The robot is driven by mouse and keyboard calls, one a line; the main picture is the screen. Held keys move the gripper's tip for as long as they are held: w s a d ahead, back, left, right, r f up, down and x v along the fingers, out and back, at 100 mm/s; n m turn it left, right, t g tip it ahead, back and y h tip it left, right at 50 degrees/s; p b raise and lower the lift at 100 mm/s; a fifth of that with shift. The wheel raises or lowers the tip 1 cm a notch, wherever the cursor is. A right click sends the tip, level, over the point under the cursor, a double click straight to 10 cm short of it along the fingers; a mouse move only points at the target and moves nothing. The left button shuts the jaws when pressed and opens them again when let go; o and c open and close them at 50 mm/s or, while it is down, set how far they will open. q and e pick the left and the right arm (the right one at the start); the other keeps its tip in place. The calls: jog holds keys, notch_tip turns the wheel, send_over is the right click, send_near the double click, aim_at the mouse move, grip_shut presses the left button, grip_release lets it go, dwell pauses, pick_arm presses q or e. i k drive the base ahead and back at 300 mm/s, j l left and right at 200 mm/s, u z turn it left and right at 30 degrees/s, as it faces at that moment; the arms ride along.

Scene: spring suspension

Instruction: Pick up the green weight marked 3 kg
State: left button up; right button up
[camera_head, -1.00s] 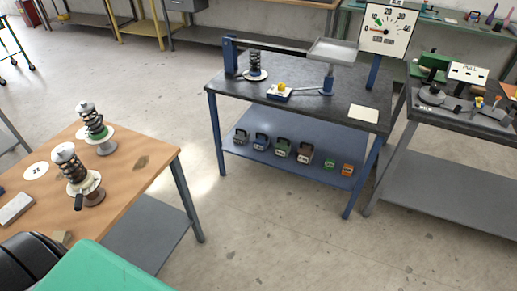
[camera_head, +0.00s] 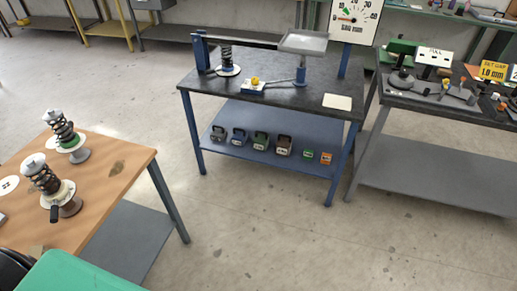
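A row of weights stands on the blue lower shelf (camera_head: 250,158) of the middle bench. Two of them are green: a larger dark green one with a handle (camera_head: 260,141) near the middle, and a small brighter green one (camera_head: 309,154) toward the right. Their markings are too small to read, so I cannot tell which says 3 kg. Neither of my grippers is in view.
Grey (camera_head: 218,133), blue (camera_head: 238,137), brown (camera_head: 283,145) and orange (camera_head: 326,158) weights share the shelf. A wooden table (camera_head: 110,185) with spring assemblies stands at left, a dark bench (camera_head: 420,100) at right. The floor (camera_head: 270,230) in front is clear.

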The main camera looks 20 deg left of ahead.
aim_at(261, 140)
jog(key=i+j, duration=0.2)
jog(key=i, duration=0.35)
jog(key=i+j, duration=0.2)
jog(key=i, duration=0.3)
